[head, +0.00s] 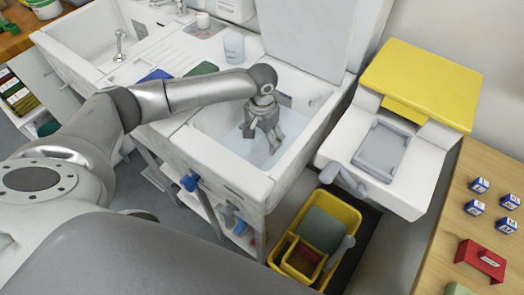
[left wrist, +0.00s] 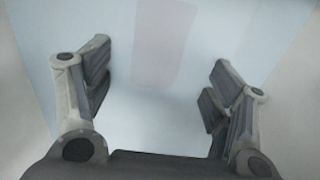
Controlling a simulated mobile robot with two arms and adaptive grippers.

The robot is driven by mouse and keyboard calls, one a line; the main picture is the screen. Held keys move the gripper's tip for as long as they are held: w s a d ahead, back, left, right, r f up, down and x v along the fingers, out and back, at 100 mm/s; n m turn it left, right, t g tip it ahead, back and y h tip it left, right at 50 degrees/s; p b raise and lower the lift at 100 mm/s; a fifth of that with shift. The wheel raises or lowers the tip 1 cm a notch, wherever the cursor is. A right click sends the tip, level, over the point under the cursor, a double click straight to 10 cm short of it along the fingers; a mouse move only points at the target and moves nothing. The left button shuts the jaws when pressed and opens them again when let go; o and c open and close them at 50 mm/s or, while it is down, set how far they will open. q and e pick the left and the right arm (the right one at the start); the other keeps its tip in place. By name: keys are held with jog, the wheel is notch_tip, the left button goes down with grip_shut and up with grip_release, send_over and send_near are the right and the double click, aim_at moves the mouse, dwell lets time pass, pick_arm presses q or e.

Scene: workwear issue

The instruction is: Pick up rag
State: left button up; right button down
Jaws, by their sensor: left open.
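My left gripper (head: 264,133) points down into the right-hand white sink basin (head: 318,97), over pale bluish water. In the left wrist view its two fingers (left wrist: 156,90) are wide apart with nothing between them. Ahead of the fingers a faint greyish-pink rectangular patch (left wrist: 162,42) shows in the pale blue; I cannot tell whether it is the rag. A blue folded piece (head: 155,75) and a dark green one (head: 203,69) lie on the draining board, perhaps cloths. My right gripper is not in view.
A clear cup (head: 234,47) stands behind the basin. The basin walls enclose my gripper. A white unit with a yellow top (head: 425,78) stands to the right, with a yellow bucket (head: 347,212) on the floor below. A wooden table (head: 440,245) holds several blue-and-white blocks.

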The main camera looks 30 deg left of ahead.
aim_at(262, 150)
pick_arm(q)
notch_tip(262, 150, down, 5)
jog(key=shift+s, duration=0.1)
jog(key=c, duration=1.1)
jog(key=shift+c, duration=0.4)
jog(key=shift+r, duration=0.2)
